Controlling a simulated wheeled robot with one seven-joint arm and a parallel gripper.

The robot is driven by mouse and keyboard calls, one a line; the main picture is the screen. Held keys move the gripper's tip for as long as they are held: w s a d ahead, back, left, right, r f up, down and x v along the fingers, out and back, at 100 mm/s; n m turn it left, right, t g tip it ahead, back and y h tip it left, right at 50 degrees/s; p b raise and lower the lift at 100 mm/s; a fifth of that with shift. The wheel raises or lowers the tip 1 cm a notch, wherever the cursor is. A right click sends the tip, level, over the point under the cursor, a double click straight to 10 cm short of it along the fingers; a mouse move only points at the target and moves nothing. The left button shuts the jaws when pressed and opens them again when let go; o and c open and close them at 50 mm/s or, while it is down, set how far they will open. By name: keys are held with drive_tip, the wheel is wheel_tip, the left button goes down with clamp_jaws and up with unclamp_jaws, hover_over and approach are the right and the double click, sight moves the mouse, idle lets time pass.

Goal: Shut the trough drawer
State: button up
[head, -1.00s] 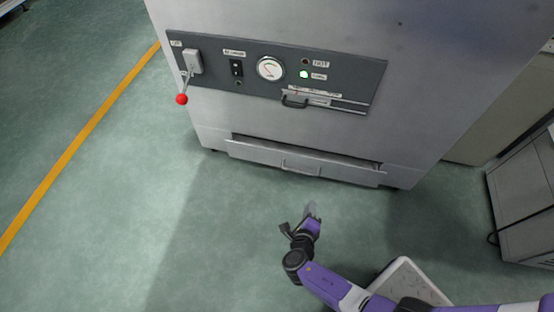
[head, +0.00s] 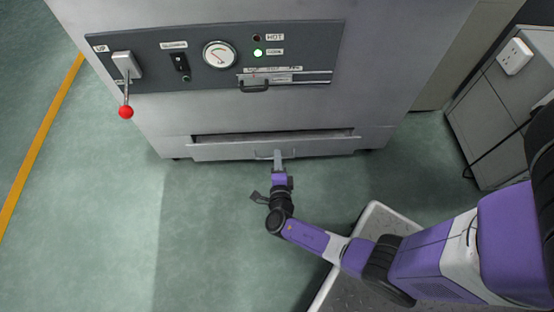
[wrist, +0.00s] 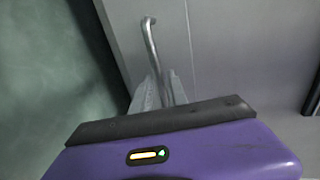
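The trough drawer (head: 225,152) is a wide, low grey drawer at the bottom of the metal cabinet. It stands a little way out, with a dark slit above its front in the head view. Its bar handle (wrist: 151,42) runs down the wrist view to my fingers. My gripper (head: 278,156) is at the handle in front of the drawer. In the wrist view my two fingers (wrist: 163,92) are close together with the bar between them. The far end of the bar is hidden behind my fingers and gripper body.
The cabinet panel above holds a red-knobbed lever (head: 126,112), a gauge (head: 219,55), a lit green lamp (head: 257,53) and a smaller handle (head: 254,87). A grey cabinet (head: 492,120) stands at the right. Green floor is clear at the left.

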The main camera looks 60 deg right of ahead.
drive_tip(key=shift+w+d+f, duration=0.15)
drive_tip(key=shift+w+d, duration=0.2)
drive_tip(key=shift+d, duration=0.1)
clamp_jaws()
idle(1.2)
